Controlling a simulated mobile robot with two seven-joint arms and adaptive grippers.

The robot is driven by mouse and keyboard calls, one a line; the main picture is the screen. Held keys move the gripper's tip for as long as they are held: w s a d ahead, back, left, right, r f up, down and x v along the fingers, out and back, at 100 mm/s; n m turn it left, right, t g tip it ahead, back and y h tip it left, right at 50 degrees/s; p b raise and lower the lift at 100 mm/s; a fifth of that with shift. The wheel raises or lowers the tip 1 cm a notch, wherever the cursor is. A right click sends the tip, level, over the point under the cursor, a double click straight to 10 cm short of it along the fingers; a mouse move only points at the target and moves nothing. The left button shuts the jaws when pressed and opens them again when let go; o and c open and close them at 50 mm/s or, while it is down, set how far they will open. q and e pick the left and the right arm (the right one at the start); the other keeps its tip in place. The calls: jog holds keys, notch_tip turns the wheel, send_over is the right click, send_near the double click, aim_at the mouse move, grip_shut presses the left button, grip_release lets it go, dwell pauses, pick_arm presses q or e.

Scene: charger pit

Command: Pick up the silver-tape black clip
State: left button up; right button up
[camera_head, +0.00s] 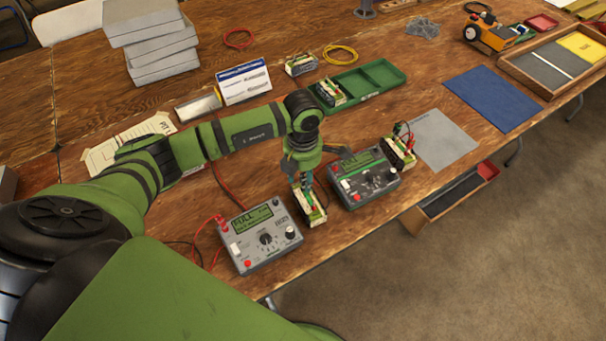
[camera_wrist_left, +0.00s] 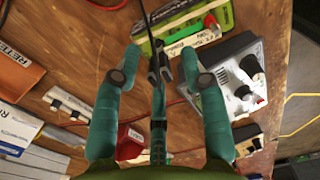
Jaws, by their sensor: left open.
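My left gripper (camera_head: 306,180) points down over a battery pack (camera_head: 312,212) between two grey chargers. A slim black clip (camera_wrist_left: 153,68) shows between the fingers, in line with the gap, near the pack. I cannot tell contact, and silver tape is too small to make out. The left charger (camera_head: 258,240) has a lit display that seems to read FULL. The right charger (camera_head: 366,181) stands beside the pack. My right gripper is not in view.
Another battery pack (camera_head: 399,153) stands right of the right charger. A green tray (camera_head: 378,76) lies behind. A grey mat (camera_head: 443,138) and a blue mat (camera_head: 493,98) lie to the right. Red and black leads run near the left charger, close to the table's front edge.

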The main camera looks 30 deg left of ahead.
pick_arm(q)
jog(key=shift+f, duration=1.05)
grip_shut()
jog(key=shift+r, duration=0.15)
jog(key=shift+r, duration=0.25)
jog(key=r, duration=0.1)
jog(key=r+b, duration=0.2)
jog(key=shift+w+d+r, duration=0.25)
jog(key=shift+d, duration=0.15)
jog(key=w+d+r+b, duration=0.3)
jog(key=d+r, duration=0.3)
jog(key=d, duration=0.3)
jog(key=shift+w+d+r+b, duration=0.3)
jog(key=shift+w+d+r, duration=0.1)
jog(key=shift+w, duration=0.45)
